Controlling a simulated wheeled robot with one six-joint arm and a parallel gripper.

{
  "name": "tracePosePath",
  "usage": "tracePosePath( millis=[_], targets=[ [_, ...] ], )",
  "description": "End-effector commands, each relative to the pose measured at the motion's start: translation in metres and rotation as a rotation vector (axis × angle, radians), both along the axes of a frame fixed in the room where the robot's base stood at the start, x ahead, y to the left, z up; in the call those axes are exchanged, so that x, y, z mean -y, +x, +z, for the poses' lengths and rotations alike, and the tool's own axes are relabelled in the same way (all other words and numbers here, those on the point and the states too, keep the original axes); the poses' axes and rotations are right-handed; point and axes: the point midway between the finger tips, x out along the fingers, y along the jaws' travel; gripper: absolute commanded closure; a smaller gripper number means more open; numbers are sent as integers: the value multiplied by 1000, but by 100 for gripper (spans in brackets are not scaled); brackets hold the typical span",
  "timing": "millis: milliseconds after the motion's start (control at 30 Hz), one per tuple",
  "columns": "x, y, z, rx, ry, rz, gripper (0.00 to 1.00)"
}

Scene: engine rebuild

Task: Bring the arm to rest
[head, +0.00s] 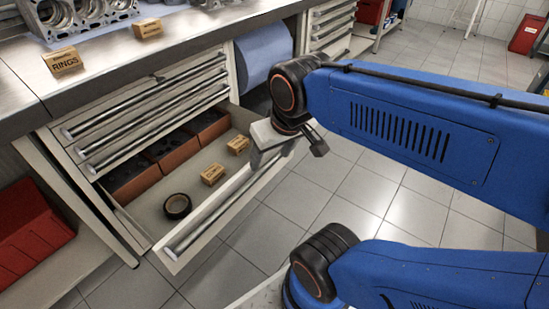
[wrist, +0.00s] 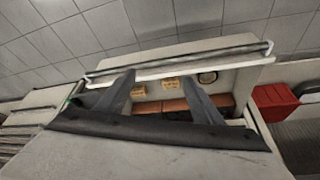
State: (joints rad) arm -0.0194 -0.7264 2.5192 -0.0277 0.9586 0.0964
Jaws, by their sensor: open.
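My gripper (head: 270,158) hangs over the right end of an open drawer (head: 150,214), its fingers pointing down. In the wrist view its two dark fingers (wrist: 159,78) are spread apart with nothing held between them. The drawer front and its long handle (wrist: 180,62) cross the wrist view just beyond the fingertips. I cannot tell whether the fingers touch the drawer. My blue arm reaches in from the right in the head view, bent and not folded in.
The drawer holds two small boxes (head: 213,174) (head: 238,144), a black tape roll (head: 177,206) and brown bins (head: 180,158). Above is a worktop with a rings box (head: 62,62), another box (head: 148,28) and an engine block (head: 80,14). Tiled floor (head: 390,195) lies open to the right.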

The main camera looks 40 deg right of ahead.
Motion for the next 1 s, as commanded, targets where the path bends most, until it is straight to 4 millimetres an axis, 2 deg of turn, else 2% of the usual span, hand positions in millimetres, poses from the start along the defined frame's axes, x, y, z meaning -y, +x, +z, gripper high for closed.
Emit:
tracePosePath(
  millis=[200,1000],
  targets=[
    [-1,-14,0,23,-12,64,38],
    [-1,-15,0,23,-12,67,38]
  ],
)
